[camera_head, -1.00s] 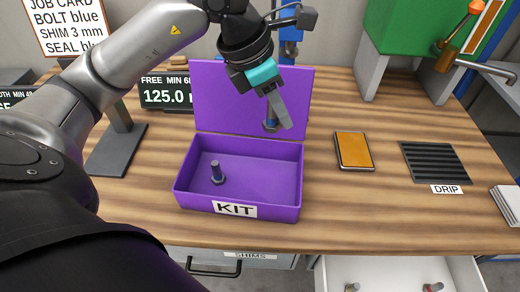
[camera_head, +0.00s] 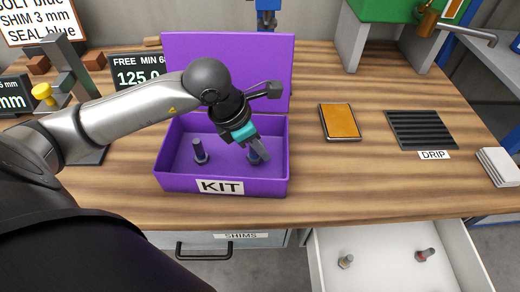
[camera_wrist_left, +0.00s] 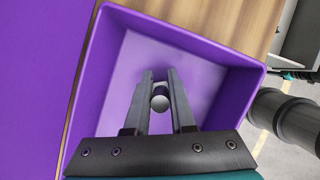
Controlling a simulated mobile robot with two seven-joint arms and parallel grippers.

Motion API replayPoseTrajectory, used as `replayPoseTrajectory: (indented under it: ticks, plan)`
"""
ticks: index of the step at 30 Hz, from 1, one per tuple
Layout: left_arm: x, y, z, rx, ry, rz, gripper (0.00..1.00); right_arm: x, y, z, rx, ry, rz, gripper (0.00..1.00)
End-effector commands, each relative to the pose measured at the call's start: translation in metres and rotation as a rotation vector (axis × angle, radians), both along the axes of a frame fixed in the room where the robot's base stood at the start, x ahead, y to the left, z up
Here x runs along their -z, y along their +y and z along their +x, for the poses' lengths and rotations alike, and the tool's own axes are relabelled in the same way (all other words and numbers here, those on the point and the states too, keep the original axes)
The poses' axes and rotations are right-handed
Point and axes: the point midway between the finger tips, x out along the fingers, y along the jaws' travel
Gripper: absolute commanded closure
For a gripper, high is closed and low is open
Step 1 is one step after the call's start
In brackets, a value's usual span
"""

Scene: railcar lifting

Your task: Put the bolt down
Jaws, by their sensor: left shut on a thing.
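The purple KIT box (camera_head: 170,183) stands open on the bench with its lid tilted up at the back. My left gripper (camera_head: 261,154) reaches down into its right half. It is shut on a bolt (camera_head: 252,159), which is mostly hidden behind the fingers in the head view. In the left wrist view, the bolt's round end (camera_wrist_left: 160,103) shows between the two fingers of the left gripper (camera_wrist_left: 160,85), with the box floor below. Whether the bolt touches the floor I cannot tell. Another dark bolt (camera_head: 199,152) stands upright in the left half of the box.
An orange-faced device (camera_head: 340,121) and the black DRIP grate (camera_head: 421,129) lie right of the box. An open white drawer (camera_head: 390,275) below holds a pale-ended bolt (camera_head: 346,260) and a red-ended bolt (camera_head: 425,254). Bare bench lies in front of the box.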

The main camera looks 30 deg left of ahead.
Motion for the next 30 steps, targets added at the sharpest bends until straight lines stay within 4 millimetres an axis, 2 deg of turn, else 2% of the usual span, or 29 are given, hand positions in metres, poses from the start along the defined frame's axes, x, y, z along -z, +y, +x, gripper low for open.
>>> replayPoseTrajectory:
  ticks: [3,13,14,21,30]
  plan:
    - [0.0118,-0.0001,0.0,0.0,-0.001,-0.001,1.0,0.0024,0.0002,0.0001,0.0,0.0,0.0,0.47]
    - [0.0143,-0.0001,0.0003,0.001,-0.002,0.0,1.0,0.006,0.0003,0.0001,0.0,-0.001,0.0,0.47]
    - [0.0137,-0.0001,0.0,0.001,-0.001,0.0,0.74,0.0048,0.0002,0.0001,0.0,-0.001,0.0,0.47]
    - [0.0129,-0.0001,0.0,0.001,-0.001,0.0,0.47,0.0043,0.0004,0.0001,0.0,-0.001,0.0,0.47]
    - [0.0116,-0.0001,0.0,0.001,-0.001,0.0,0.47,0.0029,0.0004,0.0001,0.0,-0.001,0.001,0.47]
